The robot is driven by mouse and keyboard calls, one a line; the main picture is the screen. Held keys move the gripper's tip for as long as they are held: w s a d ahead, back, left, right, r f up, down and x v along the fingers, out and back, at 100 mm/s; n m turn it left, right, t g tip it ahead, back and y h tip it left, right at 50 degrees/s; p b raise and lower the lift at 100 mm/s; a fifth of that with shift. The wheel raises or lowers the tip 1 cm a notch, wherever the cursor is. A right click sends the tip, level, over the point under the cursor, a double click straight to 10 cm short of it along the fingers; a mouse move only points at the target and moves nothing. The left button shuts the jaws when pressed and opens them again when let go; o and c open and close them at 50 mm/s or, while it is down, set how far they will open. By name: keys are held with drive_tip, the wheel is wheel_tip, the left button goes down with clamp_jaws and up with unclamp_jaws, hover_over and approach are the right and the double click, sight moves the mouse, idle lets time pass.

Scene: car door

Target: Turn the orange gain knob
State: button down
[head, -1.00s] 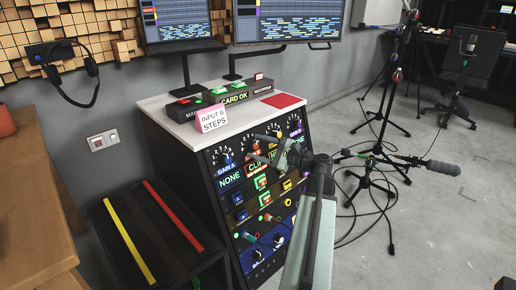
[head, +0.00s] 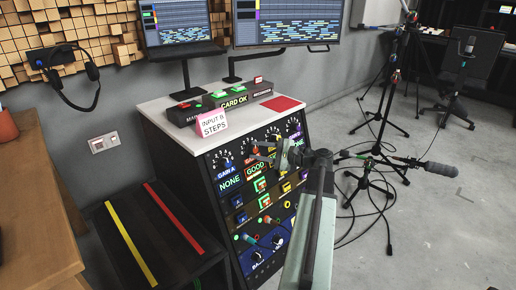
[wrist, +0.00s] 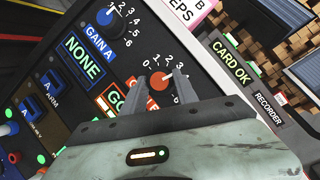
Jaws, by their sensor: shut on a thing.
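The orange gain knob (wrist: 159,81) sits on the dark front panel, with a white number scale partly visible around it. My gripper (wrist: 163,86) is shut on it, one finger on each side. In the head view my gripper (head: 268,154) reaches the upper part of the panel and largely hides the knob. The display below the knob (head: 255,168) reads GOOD in green. In the wrist view my gripper covers part of that display (wrist: 115,98).
A blue knob labelled GAIN A (wrist: 108,16) is beside it, above a NONE display (wrist: 83,59). The INPUT B STEPS card (head: 211,123) and the recorder box (head: 238,102) stand on the white top. A microphone stand (head: 375,160) with cables stands at the right.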

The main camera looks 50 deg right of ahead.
drive_tip(key=shift+r+n+g+p, duration=0.15)
drive_tip(key=shift+n+g+p, duration=0.35)
drive_tip(key=shift+n+p, duration=0.6)
drive_tip(key=shift+n, duration=0.4)
drive_tip(key=c, duration=0.9)
unclamp_jaws()
drive_tip(key=shift+c, duration=0.2)
drive_tip(key=p+v, duration=0.1)
drive_tip(key=v, duration=0.7)
drive_tip(key=shift+w+d, duration=0.1)
